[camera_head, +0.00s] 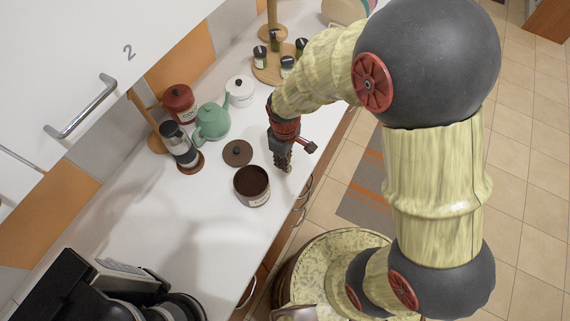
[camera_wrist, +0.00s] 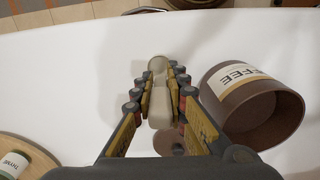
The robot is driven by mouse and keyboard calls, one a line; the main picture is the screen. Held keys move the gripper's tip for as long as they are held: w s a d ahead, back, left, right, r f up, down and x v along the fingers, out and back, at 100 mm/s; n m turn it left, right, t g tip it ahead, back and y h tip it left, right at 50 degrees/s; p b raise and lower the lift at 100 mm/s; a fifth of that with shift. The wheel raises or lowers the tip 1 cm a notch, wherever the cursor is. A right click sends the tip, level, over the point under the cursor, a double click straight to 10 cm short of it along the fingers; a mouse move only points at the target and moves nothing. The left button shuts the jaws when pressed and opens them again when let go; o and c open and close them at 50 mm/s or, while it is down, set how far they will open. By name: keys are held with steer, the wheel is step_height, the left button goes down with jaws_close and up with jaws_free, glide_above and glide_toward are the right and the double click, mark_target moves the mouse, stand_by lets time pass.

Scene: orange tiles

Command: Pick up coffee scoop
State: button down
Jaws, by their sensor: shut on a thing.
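The coffee scoop (camera_wrist: 160,105) is pale beige and lies between the fingers of my gripper (camera_wrist: 161,80) in the wrist view, its round end at the fingertips. My gripper is shut on it. In the head view my gripper (camera_head: 284,163) points down over the white counter, and the scoop is hard to make out there. The open brown coffee canister (camera_head: 252,187) stands just left of and below my gripper in the head view; in the wrist view the canister (camera_wrist: 251,98) is at the right, its label reading "COFFEE".
A round brown lid (camera_head: 237,153) lies beside the canister. Spice jars stand on a wooden rack (camera_head: 264,75). The counter's front edge is close.

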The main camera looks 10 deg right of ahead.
steer(key=shift+r, duration=0.1)
steer(key=shift+r, duration=0.5)
step_height(320, 180, up, 2)
steer(key=shift+r+p, duration=0.25)
steer(key=shift+p, duration=0.15)
steer(key=s+d+r+p, duration=0.2)
steer(key=s+r, duration=0.7)
steer(key=s, duration=0.5)
steer(key=shift+r, duration=0.2)
steer(key=shift+w, duration=0.1)
